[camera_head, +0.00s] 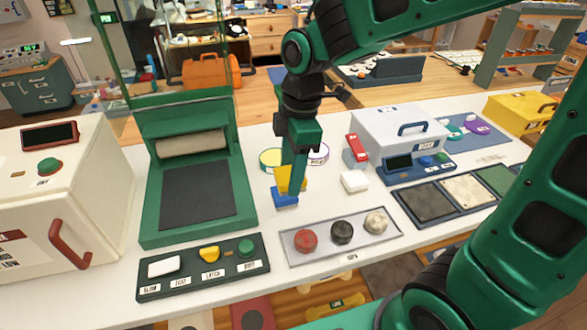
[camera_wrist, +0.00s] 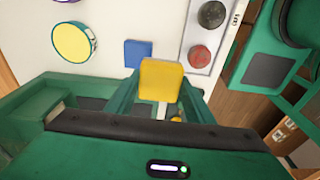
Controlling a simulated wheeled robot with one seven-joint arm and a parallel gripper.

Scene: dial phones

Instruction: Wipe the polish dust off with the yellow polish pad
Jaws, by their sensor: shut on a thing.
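My gripper (camera_head: 294,178) is shut on the yellow polish pad (camera_head: 284,181), held above the white table. In the wrist view the yellow pad (camera_wrist: 161,80) sits between the fingers. A blue block (camera_head: 286,199) is just below the pad in the head view; it also shows in the wrist view (camera_wrist: 138,54), on the table. The grey tray (camera_head: 322,242) in front holds a red (camera_head: 305,241), a black (camera_head: 342,232) and a speckled cream (camera_head: 376,222) round piece. I cannot clearly pick out any polish dust.
A green machine (camera_head: 238,208) stands left, with a button panel (camera_head: 212,281) before it. A white block (camera_head: 354,182), a red-topped item (camera_head: 357,151) and a pale box (camera_head: 399,137) are to the right. Dark and pale panels (camera_head: 428,204) lie farther right. Round yellow-topped tin (camera_head: 270,157) is behind.

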